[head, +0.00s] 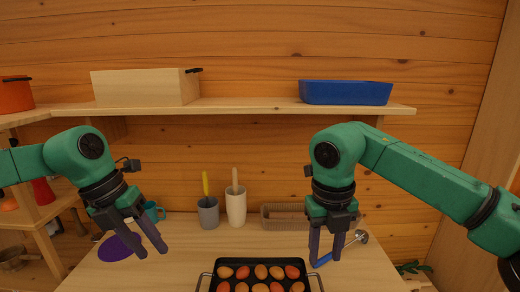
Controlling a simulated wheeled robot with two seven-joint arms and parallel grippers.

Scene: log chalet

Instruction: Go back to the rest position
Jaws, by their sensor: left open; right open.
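My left gripper (149,242) hangs over the left part of the wooden table, fingers pointing down and spread, with nothing between them. A purple disc (115,248) lies just left of its fingertips. My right gripper (326,246) hangs over the right part of the table, fingers pointing down and apart, empty. A ladle with a blue handle (343,247) lies behind and beside its fingers, partly hidden by them. I cannot tell whether the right fingers touch it.
A black tray (213,284) of reddish-orange round items stands at the front middle. Behind are a grey cup (208,212), a white cup (236,208), a wicker basket (284,217) and a teal mug (155,212). A shelf (250,106) above holds a wooden box (140,88) and a blue bin (345,93).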

